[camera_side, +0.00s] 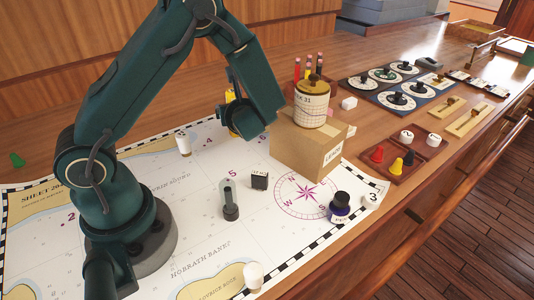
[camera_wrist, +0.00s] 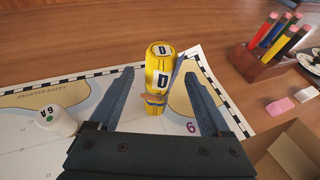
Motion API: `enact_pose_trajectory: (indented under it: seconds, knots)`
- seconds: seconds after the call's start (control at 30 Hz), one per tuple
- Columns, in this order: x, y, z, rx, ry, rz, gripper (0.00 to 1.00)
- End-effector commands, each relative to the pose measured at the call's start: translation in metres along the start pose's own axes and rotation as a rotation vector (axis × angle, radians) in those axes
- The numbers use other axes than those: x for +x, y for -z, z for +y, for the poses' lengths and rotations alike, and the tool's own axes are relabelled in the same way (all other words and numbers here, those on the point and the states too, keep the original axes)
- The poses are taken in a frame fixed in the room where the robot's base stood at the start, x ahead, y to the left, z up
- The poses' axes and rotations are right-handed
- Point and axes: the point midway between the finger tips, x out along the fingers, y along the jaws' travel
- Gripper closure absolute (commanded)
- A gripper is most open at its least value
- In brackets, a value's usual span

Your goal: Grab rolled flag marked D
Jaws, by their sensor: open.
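The rolled flag marked D (camera_wrist: 160,80) is a yellow upright roll with a black D on its top and side and a band around its lower part. In the wrist view it stands on the chart, framed between the two fingers of my gripper (camera_wrist: 159,73), which are open with a gap on each side. In the side view my gripper (camera_side: 233,88) hides most of it; only yellow parts (camera_side: 230,96) show. I cannot tell how far the fingertips reach around it.
A white roll (camera_wrist: 55,121) stands to the left on the chart (camera_side: 180,225). A cardboard box (camera_side: 306,146) bearing a labelled jar (camera_side: 312,104) stands close on the right. A pencil holder (camera_wrist: 262,62) is at the right back. The wood behind the flag is clear.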

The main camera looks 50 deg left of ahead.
Motion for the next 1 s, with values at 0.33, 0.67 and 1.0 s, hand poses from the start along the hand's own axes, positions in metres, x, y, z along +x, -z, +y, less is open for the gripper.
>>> enact_pose_trajectory:
  seconds: [0.33, 0.67, 1.0]
  knots:
    - [0.035, 0.005, 0.002, 0.012, -0.008, 0.005, 0.19]
    - [0.052, 0.005, 0.002, 0.012, -0.004, 0.005, 0.19]
    - [0.051, 0.004, 0.002, 0.012, -0.004, 0.005, 0.95]
